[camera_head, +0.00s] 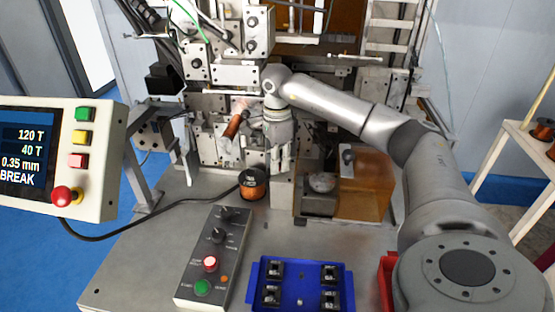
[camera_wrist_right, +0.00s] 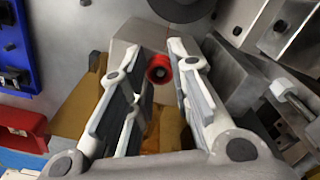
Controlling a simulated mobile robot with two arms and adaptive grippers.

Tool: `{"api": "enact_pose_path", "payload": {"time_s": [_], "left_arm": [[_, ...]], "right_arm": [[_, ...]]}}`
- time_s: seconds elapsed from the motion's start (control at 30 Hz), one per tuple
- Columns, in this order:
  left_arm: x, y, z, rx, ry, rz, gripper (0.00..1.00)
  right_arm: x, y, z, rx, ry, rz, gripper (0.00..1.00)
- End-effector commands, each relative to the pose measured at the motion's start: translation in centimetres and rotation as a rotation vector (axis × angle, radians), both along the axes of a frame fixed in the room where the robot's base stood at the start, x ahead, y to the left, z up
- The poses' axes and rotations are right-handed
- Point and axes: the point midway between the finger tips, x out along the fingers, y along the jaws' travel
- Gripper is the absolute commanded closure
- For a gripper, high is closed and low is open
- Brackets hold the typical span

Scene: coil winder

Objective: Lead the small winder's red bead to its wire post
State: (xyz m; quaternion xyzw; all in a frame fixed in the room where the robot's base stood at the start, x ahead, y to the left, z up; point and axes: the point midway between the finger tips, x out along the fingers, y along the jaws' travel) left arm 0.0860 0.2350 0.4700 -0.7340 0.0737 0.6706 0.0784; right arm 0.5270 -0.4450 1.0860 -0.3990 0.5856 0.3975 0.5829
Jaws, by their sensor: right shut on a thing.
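My right gripper (camera_head: 280,165) reaches down in front of the winder (camera_head: 228,75), above the grey table's back part. In the right wrist view its two fingers (camera_wrist_right: 156,58) stand either side of the small red bead (camera_wrist_right: 158,70), near their tips, and are shut on it. The bead is a round red piece with a dark centre. In the head view I cannot make it out behind the fingers. A copper-coloured coil (camera_head: 234,126) shows on the winder, left of the gripper. I cannot tell which part is the wire post. My left gripper is not in view.
A wire spool (camera_head: 252,185) stands left of the gripper, and an amber box (camera_head: 366,190) with grey parts stands to the right. A control box (camera_head: 213,262), a blue tray (camera_head: 302,287) with several black parts and a red bin (camera_head: 386,275) are nearer. A panel (camera_head: 92,160) reads BREAK.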

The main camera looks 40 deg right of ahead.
Motion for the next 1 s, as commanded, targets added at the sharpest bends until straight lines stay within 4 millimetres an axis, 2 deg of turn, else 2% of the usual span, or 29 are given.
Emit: {"api": "enact_pose_path", "payload": {"time_s": [0.03, 0.07, 0.23, 0.53, 0.67, 0.77, 1.0], "left_arm": [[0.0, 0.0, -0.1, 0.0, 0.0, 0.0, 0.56], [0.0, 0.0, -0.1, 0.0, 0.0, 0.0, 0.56], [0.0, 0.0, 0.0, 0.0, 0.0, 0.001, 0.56], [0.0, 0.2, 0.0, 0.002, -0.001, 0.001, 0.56], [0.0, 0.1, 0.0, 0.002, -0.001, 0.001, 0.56], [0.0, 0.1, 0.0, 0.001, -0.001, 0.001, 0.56], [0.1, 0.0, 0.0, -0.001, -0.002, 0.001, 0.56]], "right_arm": [[0.0, 0.0, -0.2, 0.0, 0.0, 0.0, 0.88], [0.0, 0.0, -0.1, 0.0, 0.0, 0.0, 0.78], [0.0, 0.0, -0.1, 0.0, 0.0, 0.0, 0.56], [0.0, 0.0, 0.0, 0.0, 0.0, 0.0, 0.56], [0.1, 0.0, 0.9, 0.001, -0.003, 0.0, 0.56], [0.1, 0.0, 2.5, 0.0, -0.004, 0.0, 0.56], [0.2, 0.0, 7.8, 0.001, -0.006, 0.0, 0.56]]}}
